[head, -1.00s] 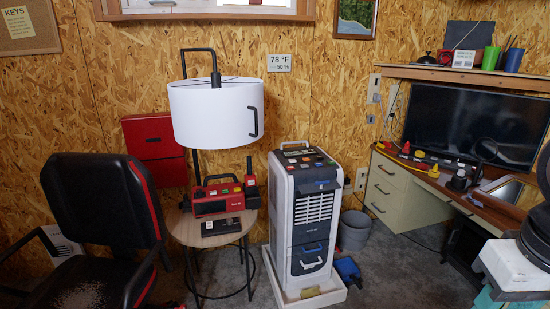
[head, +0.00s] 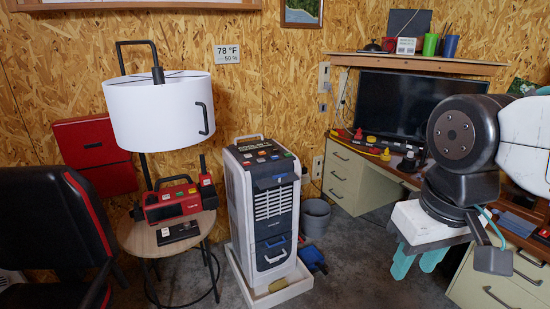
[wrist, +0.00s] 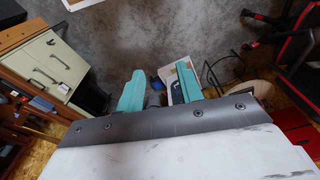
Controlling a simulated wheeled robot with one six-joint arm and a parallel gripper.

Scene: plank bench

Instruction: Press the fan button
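Part of a white, dark-fronted shape, likely the cooler, shows behind the right finger there.
A round side table (head: 150,238) with a red radio-like device (head: 172,203) and a white lamp (head: 158,113) stands left of the cooler. A black chair (head: 45,225) is far left. A grey bin (head: 315,217) and drawer desk (head: 345,172) are right.

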